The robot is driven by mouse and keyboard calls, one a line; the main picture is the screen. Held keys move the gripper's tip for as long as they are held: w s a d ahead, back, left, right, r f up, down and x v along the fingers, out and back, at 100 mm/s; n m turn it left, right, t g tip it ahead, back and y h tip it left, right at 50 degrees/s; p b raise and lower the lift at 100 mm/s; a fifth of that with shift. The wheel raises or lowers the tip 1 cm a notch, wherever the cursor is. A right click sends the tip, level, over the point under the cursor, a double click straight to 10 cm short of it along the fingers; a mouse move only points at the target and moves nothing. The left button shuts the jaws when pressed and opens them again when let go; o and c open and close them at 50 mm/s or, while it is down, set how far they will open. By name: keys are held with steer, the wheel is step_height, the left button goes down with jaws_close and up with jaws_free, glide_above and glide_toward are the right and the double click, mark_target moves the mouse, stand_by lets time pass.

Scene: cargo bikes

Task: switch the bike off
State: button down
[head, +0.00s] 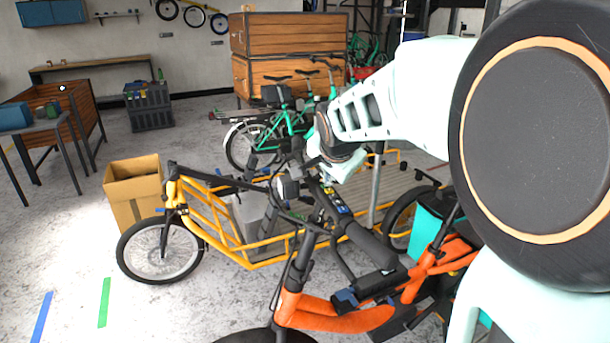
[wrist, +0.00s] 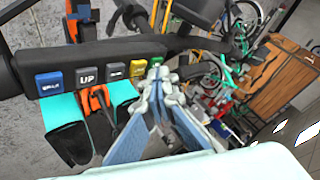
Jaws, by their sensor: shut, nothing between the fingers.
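The orange bike (head: 335,320) stands in front of me. On its handlebar is a black button bar (head: 333,200), seen close in the wrist view (wrist: 70,62). The bar carries a blue button (wrist: 49,84), a grey button marked UP (wrist: 87,76), another grey button (wrist: 116,71), a yellow button (wrist: 139,67) and a green button (wrist: 156,62). The marks on the yellow and green ones are not readable. My gripper (wrist: 157,76) is shut and empty, its tips by the yellow and green end. Contact cannot be told. In the head view my gripper (head: 328,186) is over the bar.
A yellow cargo bike (head: 265,250) stands just behind the orange one, with a cardboard box (head: 135,190) to its left. Green bikes (head: 290,120) and wooden crates (head: 285,75) are further back. The floor at left is mostly clear.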

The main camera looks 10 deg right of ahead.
steer(key=shift+r, duration=0.35)
steer(key=shift+w+r+p, duration=0.15)
steer(key=shift+r+p, duration=1.85)
steer(key=shift+r, duration=1.05)
